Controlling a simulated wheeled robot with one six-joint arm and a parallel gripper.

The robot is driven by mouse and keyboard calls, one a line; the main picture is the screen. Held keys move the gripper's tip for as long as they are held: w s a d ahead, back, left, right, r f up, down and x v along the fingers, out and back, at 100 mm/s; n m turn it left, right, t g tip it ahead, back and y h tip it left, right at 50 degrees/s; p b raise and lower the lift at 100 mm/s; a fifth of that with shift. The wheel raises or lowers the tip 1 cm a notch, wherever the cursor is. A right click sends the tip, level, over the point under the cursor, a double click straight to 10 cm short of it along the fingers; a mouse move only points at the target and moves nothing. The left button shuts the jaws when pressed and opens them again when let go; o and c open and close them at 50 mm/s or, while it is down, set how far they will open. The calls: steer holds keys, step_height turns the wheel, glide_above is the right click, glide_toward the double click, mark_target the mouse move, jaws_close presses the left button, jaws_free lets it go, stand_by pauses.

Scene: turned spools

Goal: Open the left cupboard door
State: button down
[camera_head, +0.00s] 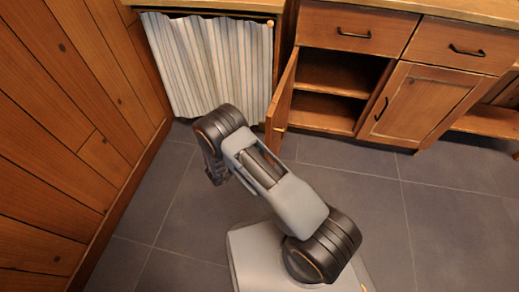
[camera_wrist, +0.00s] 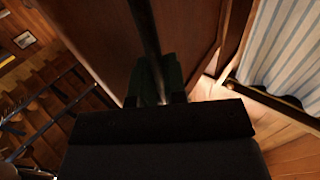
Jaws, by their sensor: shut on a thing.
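The left cupboard door (camera_head: 282,95) stands wide open in the head view, swung out from the cabinet and seen nearly edge-on. The inside with its shelf (camera_head: 335,77) shows beside it. In the wrist view the door's wooden face (camera_wrist: 95,35) fills the upper middle. A dark bar handle (camera_wrist: 145,25) runs down it to my gripper (camera_wrist: 159,82), whose fingers are shut on the handle. In the head view my arm ends left of the door, and the fingertips and this handle cannot be made out.
A striped curtain (camera_head: 210,65) hangs left of the open door, near my arm. The right cupboard door (camera_head: 425,105) is shut, and two drawers above are shut. A plank wall (camera_head: 70,120) stands at left. The tiled floor (camera_head: 420,215) at right is clear.

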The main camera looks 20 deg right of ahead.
steer(key=shift+w, duration=0.2)
steer(key=c, duration=1.2)
jaws_free()
steer(key=shift+a, duration=0.1)
steer(key=p+v, duration=0.3)
steer(key=v, duration=1)
steer(key=shift+s+a, duration=0.25)
steer(key=shift+a, duration=0.1)
